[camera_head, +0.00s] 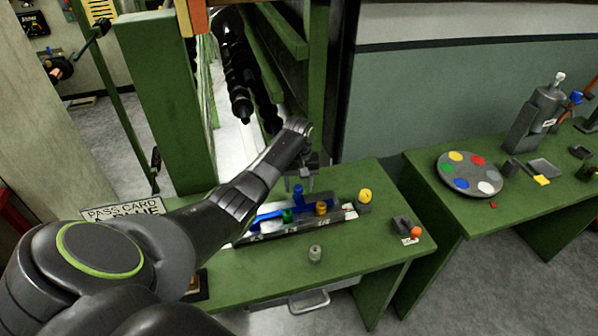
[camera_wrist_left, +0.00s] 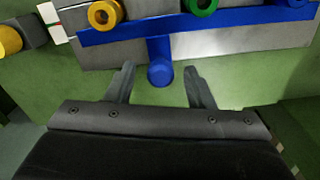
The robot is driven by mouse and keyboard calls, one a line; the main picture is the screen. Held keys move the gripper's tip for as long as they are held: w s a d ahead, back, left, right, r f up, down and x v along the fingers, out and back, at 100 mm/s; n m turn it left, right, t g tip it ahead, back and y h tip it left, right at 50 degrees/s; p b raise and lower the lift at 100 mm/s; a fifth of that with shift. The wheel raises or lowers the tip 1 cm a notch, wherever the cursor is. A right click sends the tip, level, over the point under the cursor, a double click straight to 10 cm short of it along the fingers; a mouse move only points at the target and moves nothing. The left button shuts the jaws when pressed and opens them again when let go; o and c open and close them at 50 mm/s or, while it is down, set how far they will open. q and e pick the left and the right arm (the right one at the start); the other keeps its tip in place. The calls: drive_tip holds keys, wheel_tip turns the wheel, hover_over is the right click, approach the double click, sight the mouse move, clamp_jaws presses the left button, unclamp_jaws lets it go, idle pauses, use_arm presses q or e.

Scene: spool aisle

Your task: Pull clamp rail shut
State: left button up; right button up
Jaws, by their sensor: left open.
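The clamp rail (camera_head: 268,217) is a long blue bar along a grey metal fixture (camera_head: 333,215) on the green bench. It also shows as a blue bar (camera_wrist_left: 240,18) across the top of the left wrist view. A short blue stem ends in a round blue knob (camera_wrist_left: 160,74), which also shows in the head view (camera_head: 298,191). My left gripper (camera_head: 300,184) is open above the back side of the fixture. In the left wrist view its fingers (camera_wrist_left: 160,84) stand on either side of the knob, apart from it. My right gripper is not in view.
A green ring (camera_wrist_left: 200,5) and a yellow ring (camera_wrist_left: 104,14) sit at the bar. A yellow knob (camera_head: 365,196) stands at the fixture's right end. A small grey cylinder (camera_head: 315,253) stands in front. A green post (camera_head: 165,100) rises left of my arm. The front bench is mostly clear.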

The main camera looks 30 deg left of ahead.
use_arm(q)
wheel_tip(320, 180, up, 17)
drive_tip(key=p, duration=0.3)
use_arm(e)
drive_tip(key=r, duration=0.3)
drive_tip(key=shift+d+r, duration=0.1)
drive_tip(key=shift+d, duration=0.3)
use_arm(q)
drive_tip(key=shift+d, duration=0.1)
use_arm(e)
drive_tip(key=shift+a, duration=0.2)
